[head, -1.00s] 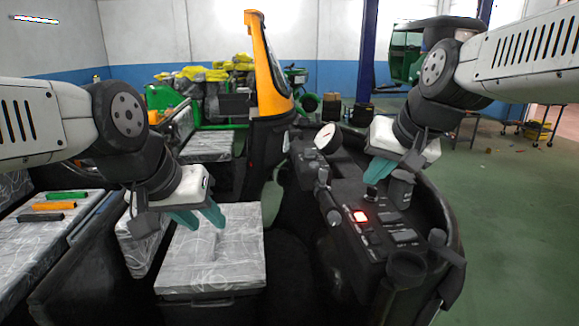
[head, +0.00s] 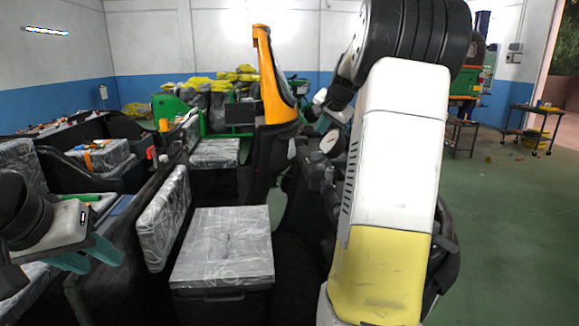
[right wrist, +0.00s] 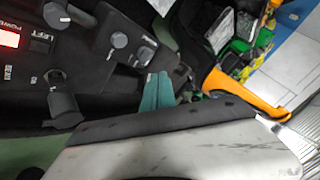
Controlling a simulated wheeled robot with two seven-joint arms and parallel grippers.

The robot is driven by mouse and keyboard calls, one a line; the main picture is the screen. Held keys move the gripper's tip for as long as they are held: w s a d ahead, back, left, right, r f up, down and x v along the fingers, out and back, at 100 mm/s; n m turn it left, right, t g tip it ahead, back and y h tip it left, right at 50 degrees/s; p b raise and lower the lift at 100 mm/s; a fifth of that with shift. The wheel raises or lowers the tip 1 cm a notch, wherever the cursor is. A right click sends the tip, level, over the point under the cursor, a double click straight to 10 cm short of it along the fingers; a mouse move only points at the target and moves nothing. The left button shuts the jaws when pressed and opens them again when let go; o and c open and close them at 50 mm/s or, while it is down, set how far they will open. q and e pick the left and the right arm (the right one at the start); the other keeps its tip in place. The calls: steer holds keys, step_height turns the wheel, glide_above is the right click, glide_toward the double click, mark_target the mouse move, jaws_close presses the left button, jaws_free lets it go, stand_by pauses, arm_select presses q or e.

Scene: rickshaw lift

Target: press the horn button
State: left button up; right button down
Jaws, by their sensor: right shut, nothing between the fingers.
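I cannot make out which control is the horn button. My right gripper (right wrist: 157,80) has its teal fingers together and empty, beside the panel's knobs; whether it touches anything is unclear. In the head view my right arm hides the right gripper and most of the panel. My left gripper (head: 92,257) is at the lower left, fingers apart and empty, away from the panel.
A plastic-wrapped seat (head: 225,245) is in the middle of the head view. An orange-yellow pillar (head: 268,75) stands behind. Green floor (head: 500,220) is open at the right; a small cart (head: 535,125) stands beyond.

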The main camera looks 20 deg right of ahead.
mark_target(321, 166)
steer(key=shift+f, duration=0.1)
steer(key=shift+f, duration=4.3)
steer(key=shift+f, duration=0.1)
steer(key=shift+f, duration=0.3)
steer(key=shift+f, duration=0.5)
steer(key=shift+r, duration=0.9)
steer(key=shift+r, duration=2.5)
